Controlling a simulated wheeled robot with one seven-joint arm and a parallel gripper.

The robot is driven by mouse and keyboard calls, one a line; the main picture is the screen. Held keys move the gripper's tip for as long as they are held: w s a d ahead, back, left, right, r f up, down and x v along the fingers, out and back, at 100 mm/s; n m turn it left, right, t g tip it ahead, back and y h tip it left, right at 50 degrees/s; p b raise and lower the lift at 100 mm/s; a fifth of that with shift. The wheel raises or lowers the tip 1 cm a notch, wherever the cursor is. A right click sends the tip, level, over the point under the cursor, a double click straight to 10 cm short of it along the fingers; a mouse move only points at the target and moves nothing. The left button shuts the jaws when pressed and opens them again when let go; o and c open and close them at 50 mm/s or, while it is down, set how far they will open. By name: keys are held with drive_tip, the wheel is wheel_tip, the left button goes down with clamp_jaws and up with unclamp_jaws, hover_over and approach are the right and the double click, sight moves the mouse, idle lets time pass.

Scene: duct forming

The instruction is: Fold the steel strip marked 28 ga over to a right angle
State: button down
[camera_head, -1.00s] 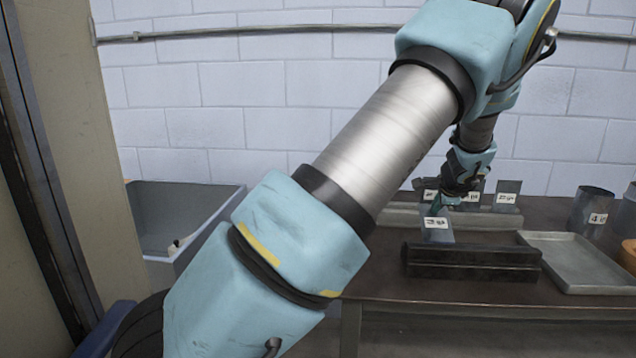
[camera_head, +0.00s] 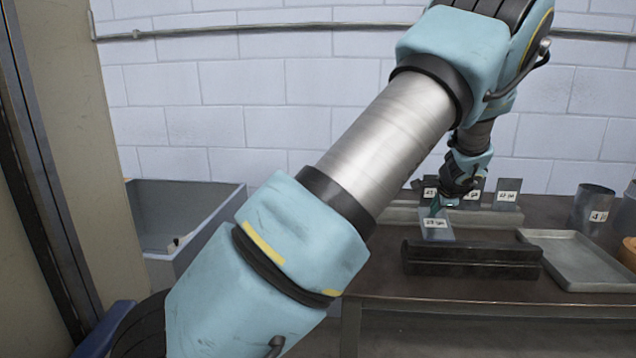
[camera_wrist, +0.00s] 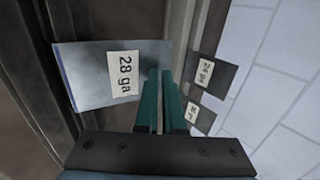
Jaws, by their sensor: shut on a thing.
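The steel strip marked 28 ga (camera_head: 434,236) is a flat grey plate with a white label. It stands just behind the black bending bar (camera_head: 470,262) on the bench; whether its lower edge touches the bar is hidden. My gripper (camera_head: 439,206) is shut on the strip's upper edge. In the wrist view, the green fingers of my gripper (camera_wrist: 163,75) close on one edge of the strip (camera_wrist: 88,85), and its 28 ga label is readable. The strip looks flat there, with no fold visible.
Other labelled plates (camera_head: 508,187) stand in a rack behind; one reads 24 ga in the wrist view (camera_wrist: 207,75). A shallow metal tray (camera_head: 590,282) lies right of the bar. A metal cylinder (camera_head: 592,205) stands farther right. A grey bin (camera_head: 190,200) is at left.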

sight(433, 218)
drive_tip(key=shift+w+a+f, duration=0.1)
drive_tip(key=shift+w+f+b, duration=0.2)
drive_tip(key=shift+f+b, duration=0.15)
drive_tip(key=shift+f, duration=0.1)
drive_tip(key=shift+w+f+b, duration=0.2)
drive_tip(key=shift+f+b, duration=0.1)
drive_tip(key=shift+f, duration=0.15)
drive_tip(key=shift+w+f+b, duration=0.15)
drive_tip(key=shift+f+b, duration=0.65)
drive_tip(key=shift+f, duration=0.4)
drive_tip(key=shift+f+b, duration=0.35)
drive_tip(key=shift+b, duration=0.15)
drive_tip(key=shift+d+r+p, duration=0.2)
drive_tip(key=shift+r+p, duration=2.7)
drive_tip(key=shift+r, duration=1.3)
